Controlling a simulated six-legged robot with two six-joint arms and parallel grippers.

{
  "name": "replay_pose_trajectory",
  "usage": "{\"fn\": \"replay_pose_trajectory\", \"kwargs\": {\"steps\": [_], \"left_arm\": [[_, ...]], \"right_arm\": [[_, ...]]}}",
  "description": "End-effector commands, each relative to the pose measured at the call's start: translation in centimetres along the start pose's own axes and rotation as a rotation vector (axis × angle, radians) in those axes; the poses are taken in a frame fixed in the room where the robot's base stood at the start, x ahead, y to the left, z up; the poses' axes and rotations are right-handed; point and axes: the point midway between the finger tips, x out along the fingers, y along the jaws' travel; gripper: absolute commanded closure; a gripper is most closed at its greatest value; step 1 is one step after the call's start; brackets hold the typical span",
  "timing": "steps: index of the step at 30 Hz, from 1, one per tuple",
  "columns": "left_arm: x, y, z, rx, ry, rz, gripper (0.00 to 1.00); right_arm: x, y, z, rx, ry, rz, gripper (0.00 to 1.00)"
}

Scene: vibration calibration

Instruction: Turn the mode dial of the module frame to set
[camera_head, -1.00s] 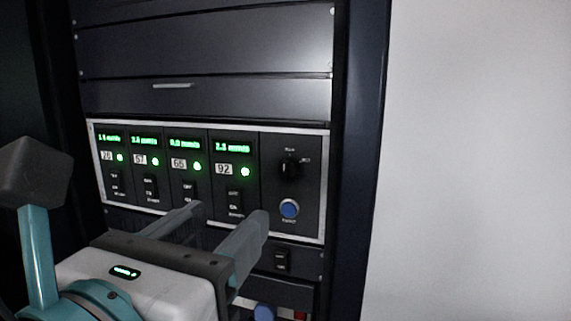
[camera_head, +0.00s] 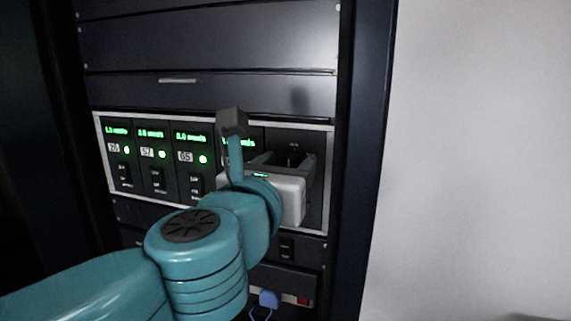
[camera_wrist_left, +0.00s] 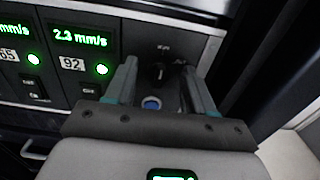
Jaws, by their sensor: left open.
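The module frame (camera_head: 332,190) is a silver-edged panel in the rack, with green-lit modules at left. Its black mode dial (camera_head: 292,155) is at the right end, partly hidden by my gripper. The dial also shows in the left wrist view (camera_wrist_left: 160,73), its pale mark pointing roughly up towards the upper label. A second small label sits to its upper right. My left gripper (camera_head: 283,158) is open, with its fingers on either side of the dial; in the wrist view (camera_wrist_left: 157,70) the fingers look apart from it. My right gripper is not in view.
A blue button (camera_wrist_left: 152,103) sits just below the dial, between the fingers. A black switch (camera_head: 287,250) and a blue part (camera_head: 268,299) are lower in the rack. The dark rack post (camera_head: 360,180) and pale wall are at right.

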Motion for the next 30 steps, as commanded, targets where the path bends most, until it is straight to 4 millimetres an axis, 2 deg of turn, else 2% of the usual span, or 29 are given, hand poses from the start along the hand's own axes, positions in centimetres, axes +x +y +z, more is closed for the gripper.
{"fn": "replay_pose_trajectory", "kwargs": {"steps": [5,9,10,20,30], "left_arm": [[-0.1,0.1,0.0,0.000,0.000,0.000,0.46],[-0.1,0.1,0.0,0.000,0.000,0.000,0.92],[-0.1,0.1,0.0,0.000,0.000,0.000,1.00],[-0.1,0.1,0.1,0.035,0.001,0.001,1.00],[-0.1,-0.1,0.1,0.256,0.001,0.001,1.00]], "right_arm": [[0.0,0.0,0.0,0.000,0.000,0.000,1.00],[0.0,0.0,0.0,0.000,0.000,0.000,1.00],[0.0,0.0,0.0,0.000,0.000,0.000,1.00],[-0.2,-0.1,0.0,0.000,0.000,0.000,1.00],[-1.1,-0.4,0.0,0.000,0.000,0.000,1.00]]}}
